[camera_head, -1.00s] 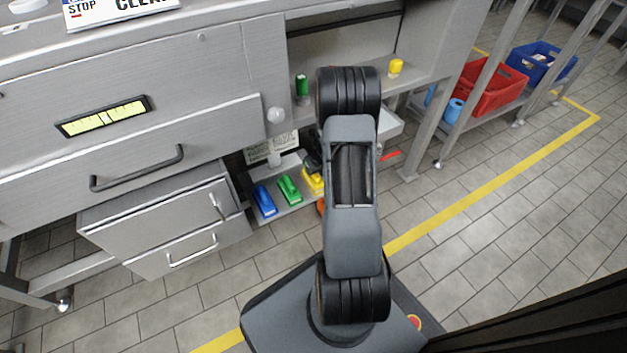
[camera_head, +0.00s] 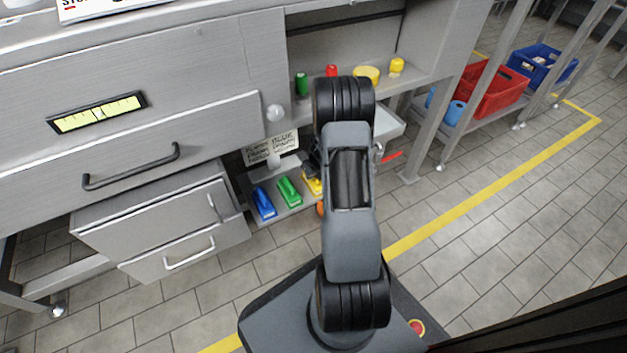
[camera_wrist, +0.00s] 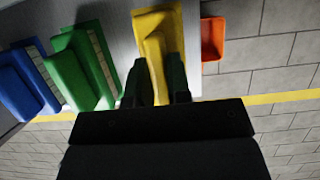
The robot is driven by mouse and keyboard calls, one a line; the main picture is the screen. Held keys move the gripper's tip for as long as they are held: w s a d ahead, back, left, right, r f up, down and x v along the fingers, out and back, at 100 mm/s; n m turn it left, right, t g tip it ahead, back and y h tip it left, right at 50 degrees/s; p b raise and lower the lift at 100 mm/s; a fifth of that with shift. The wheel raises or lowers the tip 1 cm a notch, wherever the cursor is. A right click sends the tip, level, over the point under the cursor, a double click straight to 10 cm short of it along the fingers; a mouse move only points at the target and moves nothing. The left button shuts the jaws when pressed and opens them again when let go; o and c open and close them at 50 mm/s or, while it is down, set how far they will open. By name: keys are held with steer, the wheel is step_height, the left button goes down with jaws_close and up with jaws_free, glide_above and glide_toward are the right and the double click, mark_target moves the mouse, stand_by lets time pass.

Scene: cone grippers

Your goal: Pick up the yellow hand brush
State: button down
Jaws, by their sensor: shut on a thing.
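The yellow hand brush (camera_wrist: 158,30) is in the upper middle of the wrist view, between the two dark fingers of my gripper (camera_wrist: 160,82). My gripper is shut on it. In the head view only a small part of the yellow brush (camera_head: 313,184) shows beside my arm. It is at the right end of a row on the low shelf, and my arm hides the rest. I cannot tell whether the brush still touches the shelf.
A green brush (camera_head: 289,191) and a blue brush (camera_head: 264,203) lie left of the yellow one on the low shelf. An orange object (camera_wrist: 213,38) is close on its right. A grey drawer cabinet (camera_head: 160,225) stands left.

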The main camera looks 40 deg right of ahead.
steer(key=shift+r, duration=0.1)
steer(key=shift+r+p, duration=0.45)
steer(key=shift+p, duration=0.1)
steer(key=s+a+b, duration=0.1)
steer(key=s+a, duration=0.1)
steer(key=s, duration=1.5)
steer(key=shift+s+a+r, duration=0.2)
steer(key=shift+s, duration=0.2)
